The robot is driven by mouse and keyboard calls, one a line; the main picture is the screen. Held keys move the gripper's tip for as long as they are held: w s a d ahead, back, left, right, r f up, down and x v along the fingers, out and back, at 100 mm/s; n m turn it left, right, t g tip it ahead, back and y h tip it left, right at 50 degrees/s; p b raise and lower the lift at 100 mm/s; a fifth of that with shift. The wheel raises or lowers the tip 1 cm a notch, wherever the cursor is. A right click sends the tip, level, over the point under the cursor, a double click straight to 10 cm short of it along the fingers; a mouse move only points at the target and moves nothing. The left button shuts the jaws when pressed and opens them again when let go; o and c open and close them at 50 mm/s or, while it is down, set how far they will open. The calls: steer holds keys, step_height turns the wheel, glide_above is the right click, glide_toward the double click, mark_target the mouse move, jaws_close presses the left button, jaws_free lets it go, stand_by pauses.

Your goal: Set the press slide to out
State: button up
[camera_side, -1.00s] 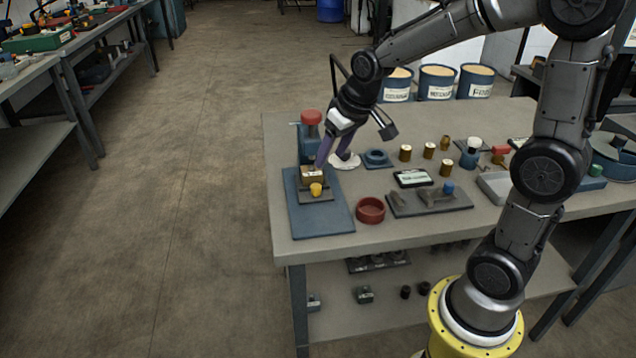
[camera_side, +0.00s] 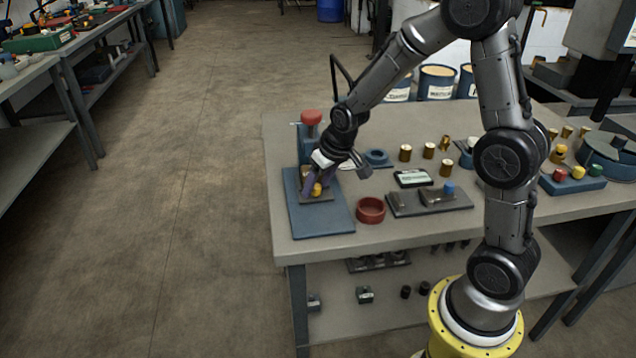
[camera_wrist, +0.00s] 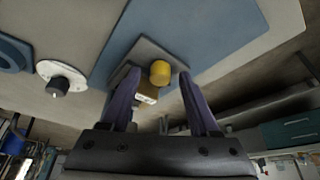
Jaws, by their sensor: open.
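The press stands at the table's left end, with a blue base plate (camera_side: 325,221), a blue column (camera_side: 304,150) and a red top. Its slide shows in the wrist view as a brown block (camera_wrist: 148,91) with a white label and a yellow knob (camera_wrist: 160,72), on a grey plate. In the side view the yellow knob (camera_side: 317,189) shows, while my gripper (camera_side: 309,188) hides most of the block. In the wrist view the purple fingers of my gripper (camera_wrist: 158,78) are open, one on each side of the slide. I cannot tell whether they touch it.
A red ring-shaped dish (camera_side: 371,210) and a grey plate with a blue knob (camera_side: 425,205) lie right of the press. A white disc with a black knob (camera_wrist: 60,80) is near in the wrist view.

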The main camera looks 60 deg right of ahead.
jaws_close()
stand_by(1.3)
